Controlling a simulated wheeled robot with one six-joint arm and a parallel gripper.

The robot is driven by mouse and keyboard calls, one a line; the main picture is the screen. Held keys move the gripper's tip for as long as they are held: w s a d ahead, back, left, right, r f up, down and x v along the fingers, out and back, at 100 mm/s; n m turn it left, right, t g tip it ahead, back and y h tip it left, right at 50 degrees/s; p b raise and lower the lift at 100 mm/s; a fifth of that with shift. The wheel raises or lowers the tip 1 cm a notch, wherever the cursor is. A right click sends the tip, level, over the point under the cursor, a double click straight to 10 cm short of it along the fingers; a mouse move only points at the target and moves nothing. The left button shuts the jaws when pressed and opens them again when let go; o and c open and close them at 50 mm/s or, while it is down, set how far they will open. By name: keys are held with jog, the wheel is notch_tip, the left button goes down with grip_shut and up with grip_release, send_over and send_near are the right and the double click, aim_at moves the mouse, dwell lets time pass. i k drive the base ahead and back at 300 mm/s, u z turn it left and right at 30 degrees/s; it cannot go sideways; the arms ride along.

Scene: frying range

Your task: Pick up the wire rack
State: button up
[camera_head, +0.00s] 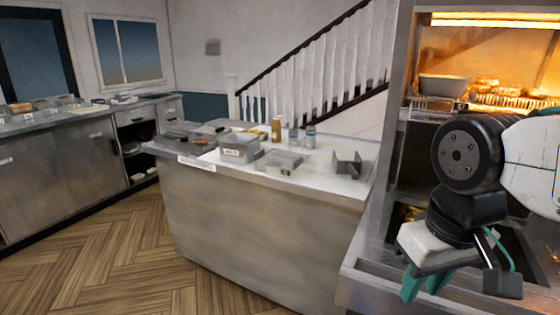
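A wire rack-like grate (438,103) shows on the lit range at the right, with a grey metal pan (443,86) standing on or just behind it. More bright wire mesh (505,101) shows to its right under the warm light, with browned food on it. I cannot tell whether these are one rack or separate ones. My gripper (455,284) hangs at the lower right, in front of and below the grate. Its teal-lined fingers look apart, with nothing seen between them. My arm hides part of the range.
A steel counter (270,225) in the middle carries grey containers (240,148), bottles (276,130) and a metal holder (351,164). Another counter (60,165) runs along the left. A stair railing (310,70) stands behind. The wooden floor (110,245) at lower left is clear.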

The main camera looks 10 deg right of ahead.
aim_at(261, 153)
jog(key=u, duration=0.55)
jog(key=k, duration=0.6)
jog(key=u, duration=0.9)
jog(key=i, duration=1.1)
jog(key=u, duration=0.2)
jog(key=i, duration=1.95)
jog(key=z, duration=0.25)
jog(key=i, duration=1.3)
jog(key=z, duration=1.55)
jog(key=i, duration=0.9)
jog(key=z, duration=1.15)
jog(key=i, duration=0.35)
jog(key=z, duration=0.2)
